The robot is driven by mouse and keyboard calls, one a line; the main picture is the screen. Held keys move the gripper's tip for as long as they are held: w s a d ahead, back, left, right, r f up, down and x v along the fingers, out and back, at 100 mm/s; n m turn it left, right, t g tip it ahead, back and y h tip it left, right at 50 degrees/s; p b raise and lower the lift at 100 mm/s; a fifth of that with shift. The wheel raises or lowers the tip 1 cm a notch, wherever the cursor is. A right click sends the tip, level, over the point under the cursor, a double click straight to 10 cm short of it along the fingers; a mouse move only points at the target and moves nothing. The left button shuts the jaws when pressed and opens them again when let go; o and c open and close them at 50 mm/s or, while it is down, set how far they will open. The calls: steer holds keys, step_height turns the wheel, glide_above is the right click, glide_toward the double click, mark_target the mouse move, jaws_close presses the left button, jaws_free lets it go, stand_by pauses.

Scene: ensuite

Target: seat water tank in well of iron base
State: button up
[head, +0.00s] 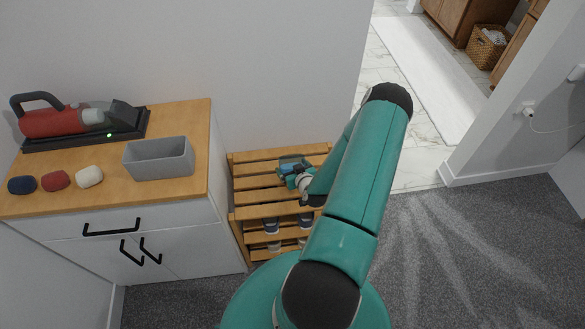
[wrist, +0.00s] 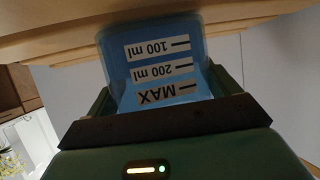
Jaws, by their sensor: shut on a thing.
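The water tank (wrist: 127,88) is a translucent blue box marked 100 ml, 200 ml and MAX, upside down in the wrist view. My gripper (wrist: 162,98) is shut on it, with a jaw at either side. In the head view the tank (head: 292,164) is a small blue shape at the top of the slatted rack; whether it touches the slats I cannot tell. The iron base (head: 60,141) is a dark tray on the cabinet at the left, with a small green light. A red iron (head: 50,122) with a dark handle lies on it. The well is not clearly visible.
A grey open bin (head: 160,160) and three small blue, red and white lumps (head: 56,180) stand on the wooden cabinet top (head: 120,195). The wooden rack (head: 255,183) holds shoes (head: 271,225) below. Grey carpet (head: 440,260) is clear at the right.

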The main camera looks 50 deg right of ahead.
steer(key=shift+f, duration=0.15)
steer(key=o, duration=1)
steer(key=shift+c, duration=0.2)
steer(key=v, duration=1.2)
steer(key=w+r+n+g+y, duration=0.2)
steer(key=w+r+n+g, duration=0.15)
steer(key=w+r, duration=0.65)
steer(key=w+a+r, duration=0.1)
steer(key=a+r, duration=0.3)
steer(key=r, duration=0.4)
steer(key=w+a+r, duration=0.1)
steer(key=a+r, duration=0.4)
steer(key=r, duration=0.3)
steer(key=s+a+r+g, duration=0.2)
steer(key=s+a+r, duration=0.1)
steer(key=a+r, duration=0.75)
steer(key=s+a+r+n+y, duration=0.1)
steer(key=s+a+r+y, duration=0.2)
steer(key=s+a+r, duration=0.4)
steer(key=s+a, duration=0.4)
steer(key=a, duration=0.1)
steer(key=shift+a+r, duration=0.25)
steer(key=shift+a, duration=0.15)
